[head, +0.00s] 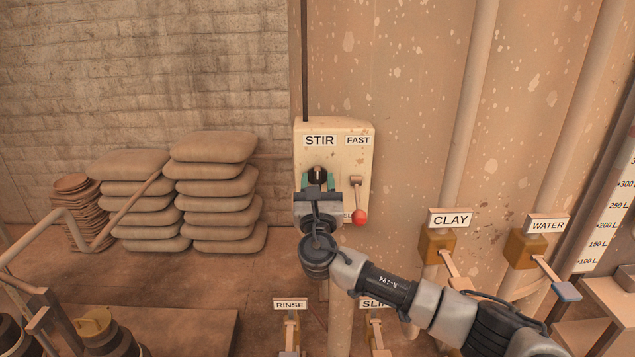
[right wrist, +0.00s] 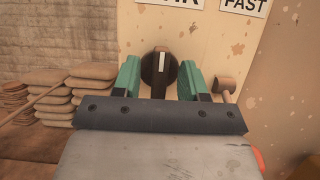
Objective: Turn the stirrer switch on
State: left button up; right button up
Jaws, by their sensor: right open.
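The stirrer switch is a black rotary knob (head: 318,174) under the STIR label (head: 319,141) on a cream control box (head: 345,128). In the right wrist view the knob (right wrist: 158,82) shows a white mark that stands upright. My right gripper (head: 318,183) is in front of the box, with its green fingers open, one on each side of the knob. In the right wrist view the gripper (right wrist: 159,82) has a visible gap between each finger and the knob. The lower part of the knob is hidden behind the gripper body. My left gripper is not in view.
A lever with a red ball (head: 360,217) sits right of the knob under the FAST label (head: 358,141). CLAY (head: 450,219) and WATER (head: 547,225) valves are at the right, and RINSE (head: 290,305) is below. Stacked sacks (head: 212,190) stand at the left.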

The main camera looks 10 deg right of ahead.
jog(key=shift+c, duration=0.4)
grip_shut()
jog(key=m+g+h+b, duration=0.2)
jog(key=m+b, duration=0.2)
jog(key=m, duration=0.2)
jog(key=m+g+h+b, duration=0.2)
jog(key=m+b, duration=0.2)
jog(key=m, duration=0.3)
jog(key=m+g+h+b, duration=0.2)
jog(key=m+b, duration=0.3)
jog(key=m, duration=0.1)
jog(key=shift+a+m, duration=0.1)
jog(key=shift+m, duration=0.3)
jog(key=shift+m+g, duration=0.5)
jog(key=shift+m, duration=0.9)
jog(key=shift+o, duration=0.4)
grip_release()
